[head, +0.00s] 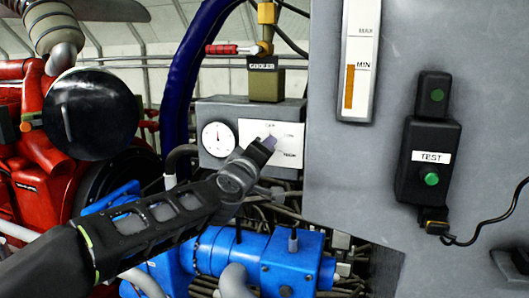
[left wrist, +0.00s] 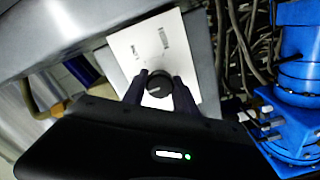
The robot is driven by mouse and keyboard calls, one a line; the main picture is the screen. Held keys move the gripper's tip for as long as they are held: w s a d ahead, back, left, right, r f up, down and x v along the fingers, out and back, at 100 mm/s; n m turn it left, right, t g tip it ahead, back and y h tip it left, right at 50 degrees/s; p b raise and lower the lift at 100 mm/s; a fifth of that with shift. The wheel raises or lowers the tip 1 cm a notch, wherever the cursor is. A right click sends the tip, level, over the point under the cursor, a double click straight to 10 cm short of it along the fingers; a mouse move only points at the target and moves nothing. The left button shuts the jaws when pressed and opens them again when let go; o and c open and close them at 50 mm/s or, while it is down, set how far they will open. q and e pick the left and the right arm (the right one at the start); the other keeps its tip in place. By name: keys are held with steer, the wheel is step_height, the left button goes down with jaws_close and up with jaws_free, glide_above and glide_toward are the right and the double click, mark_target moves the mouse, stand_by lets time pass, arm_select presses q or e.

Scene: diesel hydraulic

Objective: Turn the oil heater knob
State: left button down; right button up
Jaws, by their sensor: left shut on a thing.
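The oil heater knob (left wrist: 159,84) is a round black dial on a white label plate (left wrist: 139,46) in the left wrist view. In the head view the white plate (head: 285,131) is on a grey box (head: 216,165) beside a round gauge; the knob is hidden there behind my gripper. My left gripper (head: 269,143) reaches up to the plate from the lower left. In the left wrist view its two dark fingers (left wrist: 158,88) are on either side of the knob and shut on it. My right gripper is in neither view.
A large grey panel (head: 400,40) stands close on the right, with a black TEST box (head: 428,162) and its cable. A blue pump (head: 265,262) and pipes lie below the knob. Red machinery (head: 40,165) is at the left. A dark blue hose (head: 186,75) passes left of the box.

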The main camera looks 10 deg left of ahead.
arm_select(q)
steer(key=c, duration=1)
jaws_free()
steer(key=shift+o, duration=0.2)
steer(key=s, duration=0.7)
steer(key=shift+s+a, duration=0.25)
steer(key=shift+s, duration=0.15)
